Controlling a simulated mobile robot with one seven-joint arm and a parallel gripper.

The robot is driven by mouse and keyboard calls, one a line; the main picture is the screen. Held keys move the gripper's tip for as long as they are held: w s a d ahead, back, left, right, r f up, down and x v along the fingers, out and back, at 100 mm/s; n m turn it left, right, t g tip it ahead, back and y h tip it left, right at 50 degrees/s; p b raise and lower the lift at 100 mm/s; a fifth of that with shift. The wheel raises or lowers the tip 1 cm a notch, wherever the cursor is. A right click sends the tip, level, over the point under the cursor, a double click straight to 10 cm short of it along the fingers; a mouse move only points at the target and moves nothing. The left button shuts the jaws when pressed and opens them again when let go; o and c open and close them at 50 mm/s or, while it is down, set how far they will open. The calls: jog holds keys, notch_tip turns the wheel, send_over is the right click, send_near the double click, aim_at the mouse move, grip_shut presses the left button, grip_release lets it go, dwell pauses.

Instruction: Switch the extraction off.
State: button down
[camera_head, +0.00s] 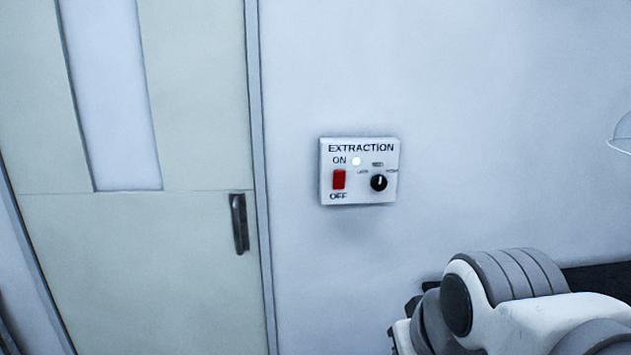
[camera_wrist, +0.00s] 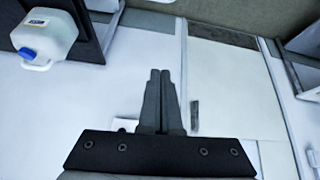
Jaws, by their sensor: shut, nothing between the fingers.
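The extraction panel (camera_head: 350,200) is a white box on the wall in the head view. It has a red rocker switch (camera_head: 339,180) between ON above and OFF below. A pale green indicator light (camera_head: 356,161) glows beside ON, and a black knob (camera_head: 379,183) sits to the right. Which end of the rocker is pressed cannot be told. In the wrist view my gripper (camera_wrist: 160,72) is shut and empty, its fingers together. A small white box (camera_wrist: 124,124), likely the panel, shows left of the fingers, partly hidden by the gripper mount. The fingertips appear apart from it.
A pale door (camera_head: 190,230) with a dark handle (camera_head: 239,223) stands left of the panel; the handle also shows in the wrist view (camera_wrist: 195,116). A white container with a blue cap (camera_wrist: 45,40) is at the wrist view's upper left. The wall around the panel is clear.

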aim_at(339, 173)
jog(key=w+n+t+b, duration=0.4)
jog(key=w+n+t, duration=0.3)
jog(key=w, duration=1.4)
jog(key=w+n+t+b, duration=0.4)
jog(key=w+n, duration=0.6)
jog(key=w, duration=1.1)
jog(key=t, duration=0.2)
jog(key=shift+w+t, duration=0.4)
jog(key=w, duration=0.4)
jog(key=w+r+p, duration=0.1)
jog(key=w, duration=0.4)
jog(key=w+r+p, duration=0.1)
jog(key=w, duration=0.3)
jog(key=shift+w+r, duration=0.25)
jog(key=shift+w, duration=0.1)
jog(key=shift+r, duration=0.1)
